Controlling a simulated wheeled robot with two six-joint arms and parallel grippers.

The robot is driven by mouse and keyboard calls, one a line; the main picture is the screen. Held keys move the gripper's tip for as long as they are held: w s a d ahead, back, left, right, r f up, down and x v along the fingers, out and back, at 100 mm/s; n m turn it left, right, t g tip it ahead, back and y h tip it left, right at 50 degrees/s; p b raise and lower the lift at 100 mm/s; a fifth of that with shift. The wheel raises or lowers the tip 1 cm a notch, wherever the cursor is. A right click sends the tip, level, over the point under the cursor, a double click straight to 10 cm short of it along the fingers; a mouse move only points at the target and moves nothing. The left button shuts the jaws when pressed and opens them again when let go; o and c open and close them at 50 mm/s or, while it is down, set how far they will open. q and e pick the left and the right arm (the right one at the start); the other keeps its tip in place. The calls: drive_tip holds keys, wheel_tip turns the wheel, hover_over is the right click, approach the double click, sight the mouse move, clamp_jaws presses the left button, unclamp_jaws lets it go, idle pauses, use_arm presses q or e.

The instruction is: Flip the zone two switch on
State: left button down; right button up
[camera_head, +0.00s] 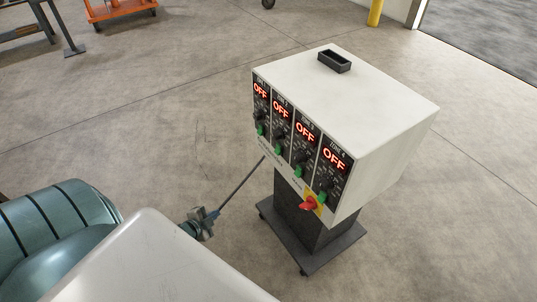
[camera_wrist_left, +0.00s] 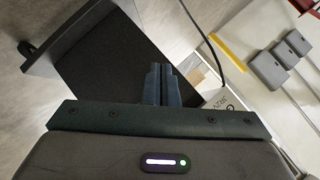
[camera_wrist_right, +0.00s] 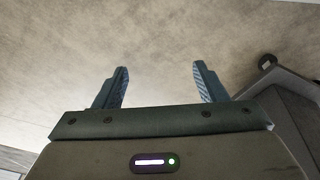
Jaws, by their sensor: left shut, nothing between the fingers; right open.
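The zone two panel (camera_head: 281,110) is the second from the left on the front of a white control box (camera_head: 375,95). Its display glows red OFF. The green zone two switch (camera_head: 278,150) is at the panel's bottom and appears to point down. My left gripper (camera_wrist_left: 162,84) is shut and empty in the left wrist view. In the head view only a small grey-teal part low left of the box may belong to it, apart from the switch. My right gripper (camera_wrist_right: 160,85) is open and empty above bare floor; I cannot make it out in the head view.
The other three panels also read OFF, each with a green switch. A red knob (camera_head: 310,204) on yellow sits at the box's lower front. The box stands on a dark wheeled stand (camera_head: 305,215). An orange cart (camera_head: 122,10) is far back. Open floor surrounds the stand.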

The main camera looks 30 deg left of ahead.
sight(279, 143)
use_arm(q)
drive_tip(key=w+d+r+m+t+h+b, duration=0.1)
drive_tip(key=w+r+m+t+h, duration=0.1)
drive_tip(key=r+m, duration=0.2)
drive_tip(key=w+d+r+m+t+h+b, duration=0.2)
drive_tip(key=w+r+m+h, duration=0.1)
drive_tip(key=r, duration=0.8)
drive_tip(key=w+d+r+m+t+h+b, duration=0.1)
drive_tip(key=w+d+r+m+h, duration=0.1)
drive_tip(key=r+m, duration=0.3)
wheel_tip(279, 143, up, 2)
drive_tip(key=shift+w+r+t+h, duration=0.15)
drive_tip(key=shift+r+t+h, duration=0.2)
drive_tip(key=shift+h, duration=0.35)
use_arm(e)
wheel_tip(279, 143, up, 18)
drive_tip(key=a+t, duration=0.1)
drive_tip(key=a, duration=0.1)
drive_tip(key=shift+s+f, duration=0.2)
drive_tip(key=shift+s, duration=0.15)
use_arm(q)
drive_tip(key=shift+f+b, duration=0.15)
drive_tip(key=shift+b, duration=0.15)
use_arm(e)
drive_tip(key=shift+a, duration=0.1)
